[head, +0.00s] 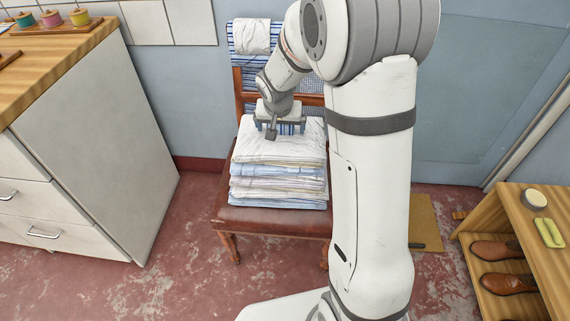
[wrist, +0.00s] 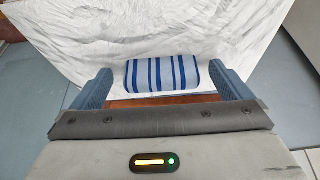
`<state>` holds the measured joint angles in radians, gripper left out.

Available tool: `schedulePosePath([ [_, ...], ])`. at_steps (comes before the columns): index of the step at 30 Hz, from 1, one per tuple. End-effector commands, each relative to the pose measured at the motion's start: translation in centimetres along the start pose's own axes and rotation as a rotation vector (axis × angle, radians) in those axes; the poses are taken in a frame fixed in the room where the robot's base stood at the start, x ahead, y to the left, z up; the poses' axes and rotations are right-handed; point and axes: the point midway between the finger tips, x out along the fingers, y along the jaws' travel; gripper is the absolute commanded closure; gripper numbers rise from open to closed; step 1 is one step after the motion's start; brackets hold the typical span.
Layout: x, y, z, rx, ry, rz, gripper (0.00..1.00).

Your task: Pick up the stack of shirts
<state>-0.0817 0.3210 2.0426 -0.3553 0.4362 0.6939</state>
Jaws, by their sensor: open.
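A stack of folded shirts (head: 278,178), white on top with pale blue and striped layers below, lies on the seat of a wooden chair (head: 275,221). My gripper (head: 278,126) is at the back of the stack, over its top in the picture. Whether it touches the shirts cannot be told. In the wrist view my gripper (wrist: 160,84) has its two blue-grey fingers wide apart. A blue-and-white striped piece (wrist: 162,73) shows between them, with white cloth (wrist: 200,38) beyond. I cannot tell whether the striped piece belongs to the stack.
White and blue-striped cloth (head: 252,38) hangs over the chair's back. A white drawer cabinet (head: 100,140) with a wooden top and thread spools stands at left. A wooden shelf (head: 515,225) with brown shoes stands at right. Red floor is open in front of the chair.

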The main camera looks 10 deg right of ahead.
Motion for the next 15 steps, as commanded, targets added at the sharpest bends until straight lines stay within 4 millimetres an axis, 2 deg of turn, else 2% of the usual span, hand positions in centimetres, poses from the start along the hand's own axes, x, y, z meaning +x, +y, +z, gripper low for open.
schedulePosePath([
  [2,-0.02,-0.01,0.02,0.0,0.0,0.0,0.06],
  [15,-0.03,-0.02,0.05,-0.001,-0.001,0.0,0.42],
])
